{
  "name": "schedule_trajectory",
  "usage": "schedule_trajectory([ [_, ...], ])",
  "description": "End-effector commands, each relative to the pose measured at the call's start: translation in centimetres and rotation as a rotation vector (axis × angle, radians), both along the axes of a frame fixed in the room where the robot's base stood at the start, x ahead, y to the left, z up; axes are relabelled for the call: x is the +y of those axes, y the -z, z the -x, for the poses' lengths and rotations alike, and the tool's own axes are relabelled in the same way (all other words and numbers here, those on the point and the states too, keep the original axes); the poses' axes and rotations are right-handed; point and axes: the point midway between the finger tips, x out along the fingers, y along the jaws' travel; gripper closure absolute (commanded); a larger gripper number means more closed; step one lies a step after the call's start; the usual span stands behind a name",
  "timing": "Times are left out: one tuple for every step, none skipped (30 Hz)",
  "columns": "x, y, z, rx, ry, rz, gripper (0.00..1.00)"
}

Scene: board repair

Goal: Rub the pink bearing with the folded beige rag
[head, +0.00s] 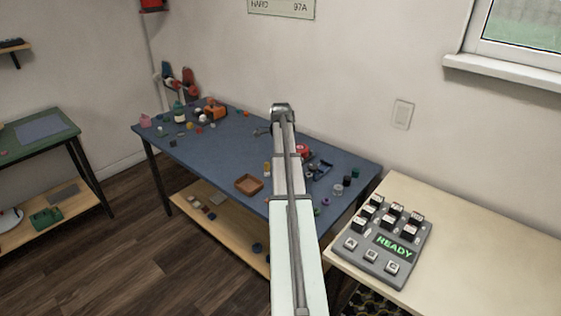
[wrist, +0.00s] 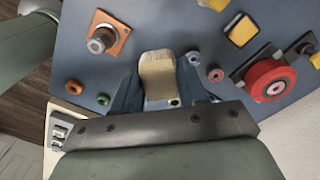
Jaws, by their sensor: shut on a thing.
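My gripper (wrist: 159,86) is shut on the folded beige rag (wrist: 156,66), which sticks out between its two blue-grey fingers in the wrist view. The rag and the ring are apart in the picture; I cannot tell the rag's height over the table.
The blue table (head: 215,150) is crowded. Near my gripper are a blue ring (wrist: 193,57), a red wheel (wrist: 270,84), an orange plate with a metal post (wrist: 107,36), a yellow block (wrist: 242,30) and a green ring (wrist: 102,99). A button panel (head: 378,240) stands right.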

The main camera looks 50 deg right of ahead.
Motion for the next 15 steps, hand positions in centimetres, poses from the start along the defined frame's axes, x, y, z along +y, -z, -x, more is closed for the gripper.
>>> schedule_trajectory([
  [-0.2,0.0,0.3,0.000,0.005,0.000,0.82],
  [-0.5,0.0,0.5,0.000,0.009,0.000,0.82],
  [-0.8,-0.1,0.9,-0.001,0.016,0.001,0.82],
  [-1.3,-0.1,1.3,-0.001,0.023,0.001,0.82],
  [-1.9,-0.2,1.6,-0.001,0.032,0.001,0.82],
  [-3.0,-0.4,2.0,-0.003,0.044,0.003,0.82],
  [-3.9,-0.6,2.1,-0.004,0.054,0.004,0.82],
  [-5.1,-0.8,2.0,-0.004,0.062,0.006,0.82],
  [-6.7,-1.1,1.9,-0.005,0.073,0.006,0.82],
  [-7.8,-1.3,1.7,-0.006,0.081,0.007,0.82],
  [-9.0,-1.5,1.5,-0.006,0.087,0.008,0.82],
  [-10.6,-1.8,1.3,-0.008,0.097,0.009,0.82],
  [-11.8,-2.0,1.0,-0.008,0.103,0.009,0.82],
  [-12.9,-2.2,0.7,-0.008,0.110,0.010,0.82],
  [-14.5,-2.5,0.3,-0.008,0.132,0.010,0.82],
])
